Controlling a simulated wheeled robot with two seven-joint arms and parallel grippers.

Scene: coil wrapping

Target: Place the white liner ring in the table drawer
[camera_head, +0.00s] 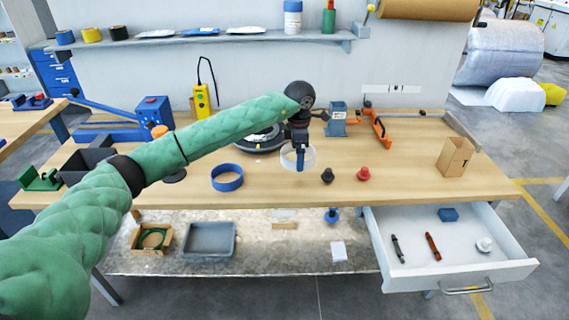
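The white liner ring (285,159) stands on the wooden table near the middle, behind the front edge. My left gripper (300,165) points down at the ring, its blue fingertip in front of or inside it. I cannot tell whether the fingers are closed on the ring's wall. The table drawer (400,277) is pulled open at the lower right. It holds a dark pen, an orange-red pen, a blue block and a small white round item, with bare floor between them. My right gripper is not in view.
A blue ring (227,178) lies left of the liner ring. A black knob (327,176) and a red knob (363,174) stand to its right. A cardboard box (455,157) stands at the table's right end. A dark round turntable (258,139) is behind.

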